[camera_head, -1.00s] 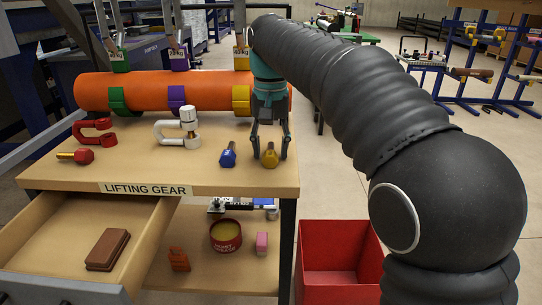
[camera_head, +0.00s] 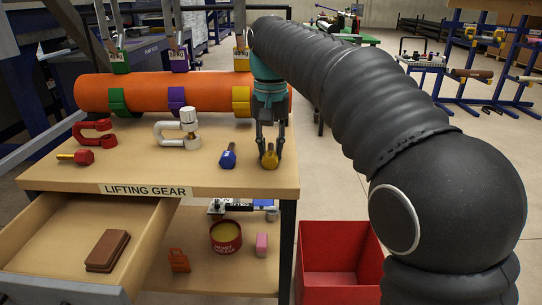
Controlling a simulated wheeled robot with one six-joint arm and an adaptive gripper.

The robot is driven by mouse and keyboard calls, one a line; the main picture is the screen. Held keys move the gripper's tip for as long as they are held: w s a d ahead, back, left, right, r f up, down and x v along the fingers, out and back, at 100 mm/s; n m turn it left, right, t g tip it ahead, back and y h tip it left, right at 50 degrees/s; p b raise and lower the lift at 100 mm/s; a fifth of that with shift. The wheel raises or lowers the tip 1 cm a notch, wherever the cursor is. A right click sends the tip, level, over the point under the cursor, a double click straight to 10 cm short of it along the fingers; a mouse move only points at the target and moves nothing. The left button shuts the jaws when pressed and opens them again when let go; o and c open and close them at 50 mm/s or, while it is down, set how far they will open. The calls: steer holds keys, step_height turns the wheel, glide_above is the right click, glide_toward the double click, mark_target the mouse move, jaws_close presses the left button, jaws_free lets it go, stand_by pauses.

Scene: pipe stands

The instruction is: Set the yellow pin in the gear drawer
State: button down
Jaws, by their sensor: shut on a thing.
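The yellow pin (camera_head: 269,161) stands on the table top near its front right corner. My gripper (camera_head: 269,154) points down from above, with its fingers closed around the upper part of the pin. The pin's lower end appears to be still at the table surface. The gear drawer (camera_head: 88,232) is pulled open at the front left, below the "LIFTING GEAR" label (camera_head: 146,190). A brown block (camera_head: 107,251) lies inside the drawer, with bare floor around it.
A red pin (camera_head: 76,157), a red shackle (camera_head: 95,132) and a white shackle (camera_head: 176,134) are farther left. An orange pipe (camera_head: 210,91) lies behind. A red bin (camera_head: 340,262) stands right of the table.

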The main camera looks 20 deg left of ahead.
mark_target(270, 150)
steer(key=shift+r+p, duration=0.85)
steer(key=shift+p, duration=0.1)
stand_by(0.3)
steer(key=shift+r+p, duration=0.65)
steer(key=shift+r, duration=2.5)
steer(key=shift+s, duration=0.1)
